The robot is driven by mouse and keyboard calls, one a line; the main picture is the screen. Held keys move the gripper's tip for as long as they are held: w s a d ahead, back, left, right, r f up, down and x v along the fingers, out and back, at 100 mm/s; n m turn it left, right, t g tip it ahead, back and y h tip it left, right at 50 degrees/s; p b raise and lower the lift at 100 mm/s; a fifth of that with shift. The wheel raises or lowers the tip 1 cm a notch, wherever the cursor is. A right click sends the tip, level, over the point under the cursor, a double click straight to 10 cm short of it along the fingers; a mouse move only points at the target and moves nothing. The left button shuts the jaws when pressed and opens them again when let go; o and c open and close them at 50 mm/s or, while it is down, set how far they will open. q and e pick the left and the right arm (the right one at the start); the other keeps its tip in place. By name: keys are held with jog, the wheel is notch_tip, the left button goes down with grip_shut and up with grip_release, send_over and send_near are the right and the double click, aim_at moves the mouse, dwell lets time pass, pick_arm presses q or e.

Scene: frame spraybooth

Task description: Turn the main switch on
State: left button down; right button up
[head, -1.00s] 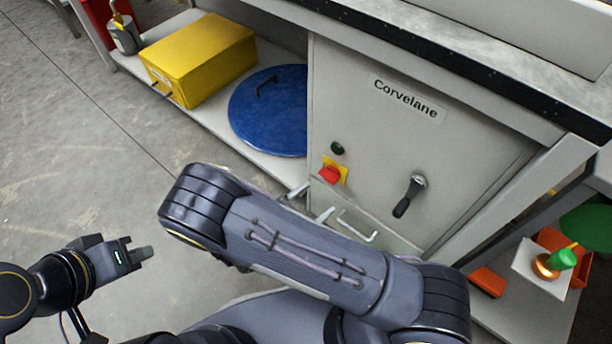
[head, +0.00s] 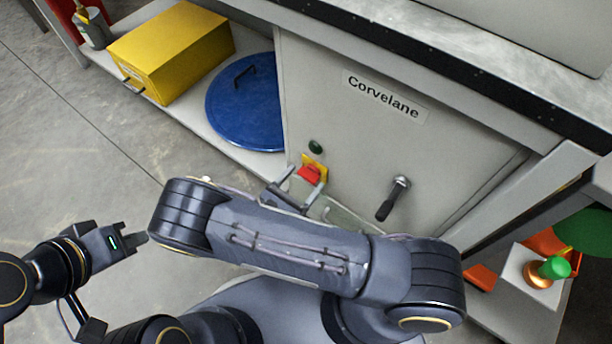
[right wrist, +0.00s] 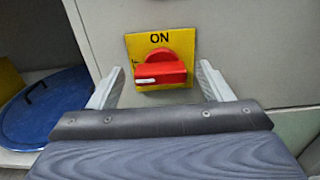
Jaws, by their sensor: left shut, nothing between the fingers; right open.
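The main switch is a red rotary knob (right wrist: 160,70) on a yellow plate (right wrist: 146,43) marked ON at the top. Its white pointer mark is on the knob's left end, and the knob lies about level. In the head view the red knob (head: 309,174) sits low on the grey cabinet front. My right gripper (right wrist: 160,90) is open, with one finger on each side of the knob, apart from it as far as I can see. In the head view my right arm hides part of that gripper. My left gripper (head: 142,239) is shut and empty at the lower left, above the floor.
The grey cabinet (head: 350,140) also carries a dark green round button (head: 316,147) and a black-handled lever (head: 393,198). A yellow box (head: 172,50) and a blue lid (head: 247,105) are on the low shelf at left. A green-topped item (head: 554,268) stands at right.

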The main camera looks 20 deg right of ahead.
jog(key=c, duration=1)
jog(key=shift+m, duration=0.4)
jog(key=m+b, duration=0.1)
jog(key=m, duration=0.3)
jog(key=shift+s, duration=0.1)
jog(key=m+b, duration=0.2)
jog(key=m, duration=0.2)
jog(key=shift+f, duration=0.1)
jog(key=m+b, duration=0.2)
jog(key=m, duration=0.3)
jog(key=shift+s+d, duration=0.1)
jog(key=shift+s, duration=0.05)
jog(key=shift+m+b, duration=0.8)
jog(key=shift+m, duration=1.2)
